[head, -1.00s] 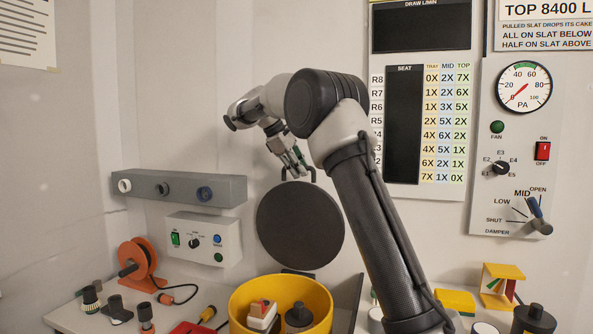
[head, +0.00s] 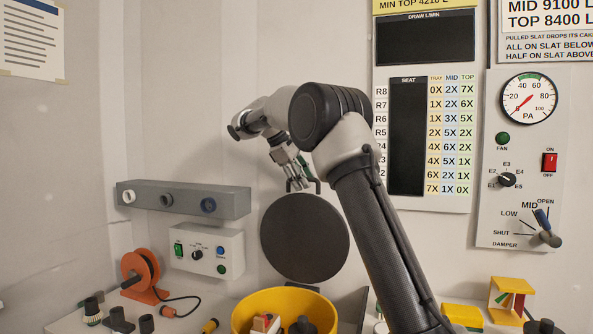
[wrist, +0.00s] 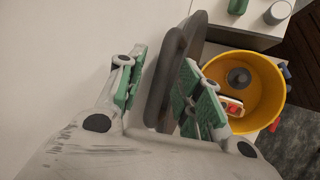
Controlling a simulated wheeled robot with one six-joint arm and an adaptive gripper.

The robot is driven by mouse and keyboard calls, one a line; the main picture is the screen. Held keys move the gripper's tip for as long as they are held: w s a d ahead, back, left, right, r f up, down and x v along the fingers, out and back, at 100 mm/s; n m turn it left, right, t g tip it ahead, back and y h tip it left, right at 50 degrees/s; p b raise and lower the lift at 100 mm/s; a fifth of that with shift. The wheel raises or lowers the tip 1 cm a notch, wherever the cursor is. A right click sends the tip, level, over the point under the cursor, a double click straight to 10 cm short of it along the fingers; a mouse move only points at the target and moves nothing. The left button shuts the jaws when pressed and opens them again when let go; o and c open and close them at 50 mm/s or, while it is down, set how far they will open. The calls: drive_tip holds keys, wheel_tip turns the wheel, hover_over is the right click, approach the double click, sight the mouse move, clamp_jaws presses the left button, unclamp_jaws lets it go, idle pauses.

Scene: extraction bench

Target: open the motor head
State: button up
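A large dark round disc (head: 305,238) stands upright against the wall in the head view, with a bar handle (head: 318,187) at its top. I take it to be the motor head's cover, but no label shows. My gripper (head: 298,178) is at this handle, pointing down. In the wrist view my gripper (wrist: 163,60) has its green-padded fingers apart, one on each side of the dark handle (wrist: 173,60). A gap shows between the left finger and the handle. The right finger is close to it; I cannot tell whether it touches.
A yellow bucket (head: 243,310) with items inside stands below the disc. A grey rail (head: 184,198) and a control box (head: 206,251) are on the wall to the left. An orange reel (head: 138,272) stands on the bench. A damper panel (head: 525,160) is at the right.

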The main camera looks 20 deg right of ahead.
drive_tip(key=v, duration=1.1)
drive_tip(key=shift+r, duration=0.2)
drive_tip(key=shift+a, duration=0.1)
drive_tip(key=s+d+f+m+t+y, duration=0.1)
drive_tip(key=s+d+f+m+y, duration=0.1)
drive_tip(key=s, duration=0.9)
drive_tip(key=s+d+f+m+t+y, duration=0.1)
drive_tip(key=s+d+f+y, duration=0.15)
drive_tip(key=s, duration=0.85)
drive_tip(key=s+a+f+m+t+y, duration=0.1)
drive_tip(key=s+f+m, duration=0.4)
drive_tip(key=s+f, duration=1.3)
drive_tip(key=shift+s+a+f+t+y, duration=0.3)
drive_tip(key=shift+s+a+t+y, duration=0.15)
drive_tip(key=shift+s+y, duration=0.3)
